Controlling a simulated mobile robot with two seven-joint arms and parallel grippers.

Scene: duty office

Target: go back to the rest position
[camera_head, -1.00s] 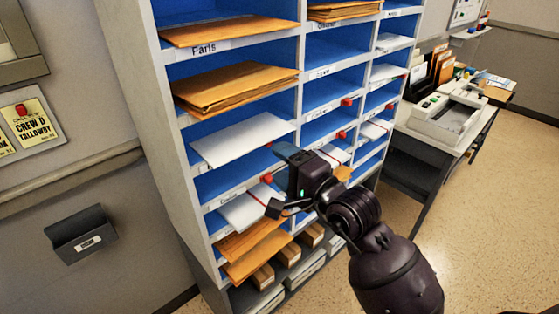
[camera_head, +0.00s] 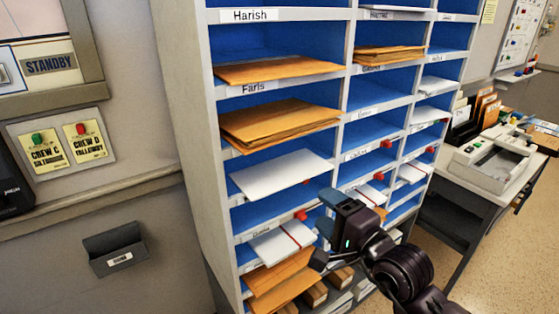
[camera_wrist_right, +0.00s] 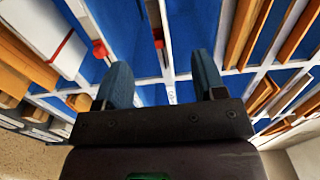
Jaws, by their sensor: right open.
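My right gripper (camera_head: 324,226) is in front of the lower part of the mail sorter (camera_head: 190,125), at the right of its left column. In the right wrist view its two blue fingertips (camera_wrist_right: 160,85) are spread apart with nothing between them. Behind them are blue compartments and pale dividers. The right arm comes in from the lower right and hides part of the lower compartments. My left gripper is not in the head view.
Orange envelopes (camera_head: 280,122) and white ones (camera_head: 282,172) lie in the compartments, some sticking out. A desk (camera_head: 500,175) with a grey machine (camera_head: 494,160) stands at the right. A wall holder (camera_head: 115,249) is at the left. Floor shows at the far right.

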